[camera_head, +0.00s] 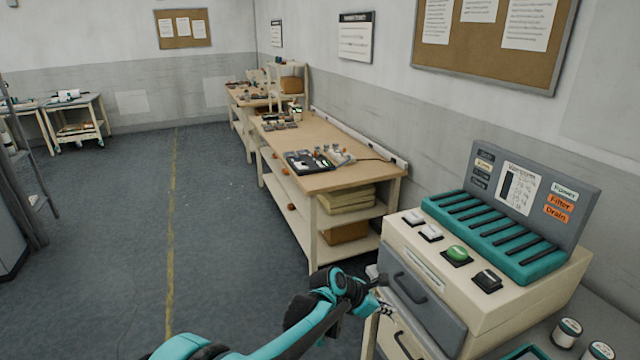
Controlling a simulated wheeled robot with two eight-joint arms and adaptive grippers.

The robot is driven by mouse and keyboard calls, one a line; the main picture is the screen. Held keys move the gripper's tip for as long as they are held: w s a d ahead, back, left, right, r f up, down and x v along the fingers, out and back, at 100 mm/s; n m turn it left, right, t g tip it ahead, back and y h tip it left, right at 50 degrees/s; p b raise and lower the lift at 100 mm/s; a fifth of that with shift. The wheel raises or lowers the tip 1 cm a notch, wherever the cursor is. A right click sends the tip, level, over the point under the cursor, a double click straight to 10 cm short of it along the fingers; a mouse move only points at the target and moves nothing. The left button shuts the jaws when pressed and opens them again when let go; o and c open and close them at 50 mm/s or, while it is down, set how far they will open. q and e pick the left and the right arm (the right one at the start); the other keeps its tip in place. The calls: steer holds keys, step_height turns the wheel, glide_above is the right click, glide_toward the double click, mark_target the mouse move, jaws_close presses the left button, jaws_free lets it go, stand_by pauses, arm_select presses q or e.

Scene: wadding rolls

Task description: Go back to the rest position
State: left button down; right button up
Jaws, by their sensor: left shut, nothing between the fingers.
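My left arm, teal and black, comes in from the bottom of the head view. Its gripper (385,306) is shut and empty, in front of the left edge of the beige drawer cabinet (480,312). I cannot tell whether it touches the cabinet. The grey upper drawer (424,304) and its dark handle are just right of the gripper. My right gripper is not in view.
On the cabinet are a green button (457,254), white and black switches, and a slotted teal rack (494,236). Two small rolls (567,332) (600,351) stand at the bottom right. A wooden workbench (332,180) is beyond. The floor (110,240) at left is clear.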

arm_select(q)
steer(key=s+a+r+m+t+y, duration=0.1)
steer(key=s+a+r+m, duration=0.15)
steer(key=a, duration=0.45)
steer(key=s+a+r+m+t+y, duration=0.1)
steer(key=s+a+r+m, duration=0.15)
steer(key=a, duration=0.45)
steer(key=s+a+r+m+y, duration=0.1)
steer(key=s+a+r+m, duration=0.2)
steer(key=a, duration=0.4)
steer(key=s+a+f+m+t+y, duration=0.1)
steer(key=s+a+m+y, duration=0.1)
steer(key=s+a+m, duration=0.4)
steer(key=s+a+f+m+t+y, duration=0.1)
steer(key=s+a+f+m+y, duration=0.1)
steer(key=s+a+m, duration=0.5)
steer(key=s+a+y, duration=0.1)
steer(key=s+a, duration=0.2)
steer(key=a, duration=0.4)
steer(key=shift+y, duration=0.3)
